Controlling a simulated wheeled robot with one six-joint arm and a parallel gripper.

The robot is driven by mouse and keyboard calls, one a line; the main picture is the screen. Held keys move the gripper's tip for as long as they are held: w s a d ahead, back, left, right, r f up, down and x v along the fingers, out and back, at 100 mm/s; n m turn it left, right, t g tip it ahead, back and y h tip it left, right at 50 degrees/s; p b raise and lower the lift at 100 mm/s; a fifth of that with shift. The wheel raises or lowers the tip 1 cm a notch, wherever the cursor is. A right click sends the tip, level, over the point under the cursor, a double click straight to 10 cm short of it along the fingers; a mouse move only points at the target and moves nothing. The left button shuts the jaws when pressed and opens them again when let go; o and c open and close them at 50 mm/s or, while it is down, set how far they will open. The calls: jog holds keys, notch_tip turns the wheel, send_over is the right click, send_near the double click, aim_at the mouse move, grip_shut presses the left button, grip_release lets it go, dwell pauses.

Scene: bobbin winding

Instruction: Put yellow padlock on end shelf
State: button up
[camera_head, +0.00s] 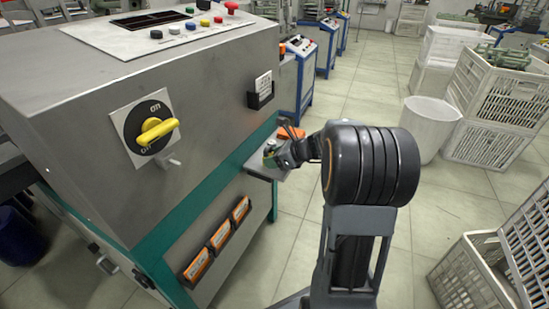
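The end shelf (262,172) is a small grey ledge on the end of the grey and green machine. My gripper (275,152) is at this shelf, low over its top, reaching in from the right. A small dark greenish thing (269,154) is at the fingertips; it is too small to tell whether it is held or stands on the shelf. I cannot make out a yellow padlock for certain. The clear yellow thing is the rotary switch handle (157,131) on its black ON/OFF plate, with a small grey tab (171,162) below it.
An orange item (291,132) shows just behind my gripper. Orange packs sit in holders (219,238) on the machine's lower side. A black holder (262,95) with a card is above the shelf. White crates (484,105) and a white bin (431,125) stand right; floor between is clear.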

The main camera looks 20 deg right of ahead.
jog(key=o, duration=0.4)
jog(key=shift+r, duration=0.15)
jog(key=shift+s+d+r, duration=0.1)
jog(key=shift+r, duration=0.15)
jog(key=p+v, duration=0.5)
jog(key=v, duration=0.6)
jog(key=s+a+f+n+g+h, duration=0.1)
jog(key=s+a+n, duration=0.3)
jog(key=n, duration=0.5)
jog(key=s+a+f+n+g+h, duration=0.1)
jog(key=s+a+n+g+h, duration=0.2)
jog(key=n, duration=0.7)
jog(key=s+a+f+n+g+h, duration=0.1)
jog(key=s+a+n+g+h, duration=0.1)
jog(key=s+a+n, duration=0.5)
jog(key=shift+a+n+h, duration=0.4)
jog(key=shift+a+n, duration=0.8)
